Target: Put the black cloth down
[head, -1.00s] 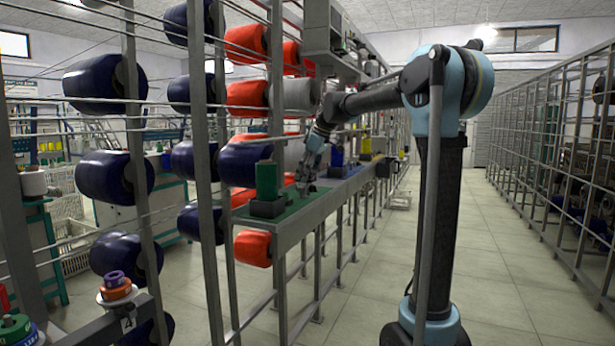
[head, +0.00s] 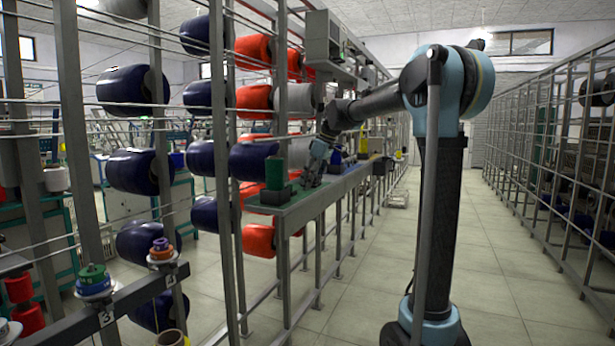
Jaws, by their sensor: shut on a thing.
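My gripper (head: 312,180) is at the end of my outstretched arm, small and far off in the head view. It is over the green top of the narrow shelf (head: 310,205), to the right of a dark green cylinder (head: 276,172) in a black holder. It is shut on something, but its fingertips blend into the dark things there. I cannot make out the black cloth's outline or whether it touches the shelf.
A rack with large dark blue (head: 140,158) and red bobbins (head: 259,240) stands left of the shelf. A rail with coloured spools (head: 94,279) is at the near left. The tiled aisle (head: 395,275) is clear, with a metal rack (head: 550,170) along its right side.

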